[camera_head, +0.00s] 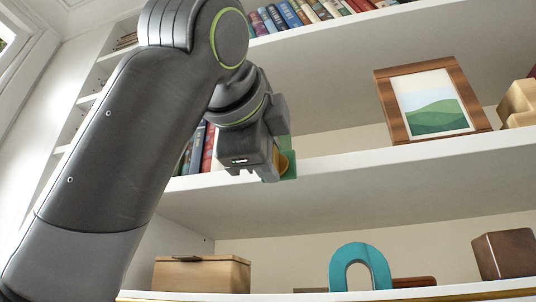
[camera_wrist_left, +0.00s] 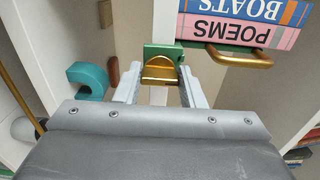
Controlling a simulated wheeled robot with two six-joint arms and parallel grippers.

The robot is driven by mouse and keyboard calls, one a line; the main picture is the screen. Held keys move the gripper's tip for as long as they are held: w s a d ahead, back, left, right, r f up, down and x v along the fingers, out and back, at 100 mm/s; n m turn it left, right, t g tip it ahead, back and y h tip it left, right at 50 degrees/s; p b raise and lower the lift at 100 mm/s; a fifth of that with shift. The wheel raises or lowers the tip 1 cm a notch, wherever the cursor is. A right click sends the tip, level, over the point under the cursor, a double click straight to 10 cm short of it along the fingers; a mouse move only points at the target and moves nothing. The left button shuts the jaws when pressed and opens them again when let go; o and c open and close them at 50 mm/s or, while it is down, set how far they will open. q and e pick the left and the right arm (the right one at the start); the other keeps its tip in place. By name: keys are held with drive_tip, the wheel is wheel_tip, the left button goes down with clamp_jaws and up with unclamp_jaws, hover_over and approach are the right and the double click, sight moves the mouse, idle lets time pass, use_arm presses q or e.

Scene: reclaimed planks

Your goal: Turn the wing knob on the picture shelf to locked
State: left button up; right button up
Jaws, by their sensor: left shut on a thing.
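The gold wing knob (camera_wrist_left: 159,72) shows between the two fingers in the wrist view, on a green plate (camera_wrist_left: 163,50). In the head view the green plate (camera_head: 289,168) is at the front edge of the picture shelf (camera_head: 350,163), with the knob (camera_head: 284,163) mostly hidden by my gripper. My left gripper (camera_wrist_left: 159,80) is shut on the knob, one finger on each side. It also shows in the head view (camera_head: 277,162), reaching the shelf edge from the left. No lock marking can be read. My right gripper is in neither view.
A framed landscape picture (camera_head: 430,101) stands on the shelf to the right. Books (camera_wrist_left: 245,22) and a brass handle (camera_wrist_left: 240,59) are close beside the knob. A teal arch (camera_head: 360,266), a wooden box (camera_head: 202,273) and a brown block (camera_head: 505,255) stand on the shelf below.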

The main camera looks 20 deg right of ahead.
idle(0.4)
use_arm(q)
drive_tip(key=o, duration=1)
drive_tip(key=shift+s, duration=0.1)
drive_tip(key=b+v, duration=0.5)
drive_tip(key=v, duration=1.2)
drive_tip(key=shift+a, duration=0.2)
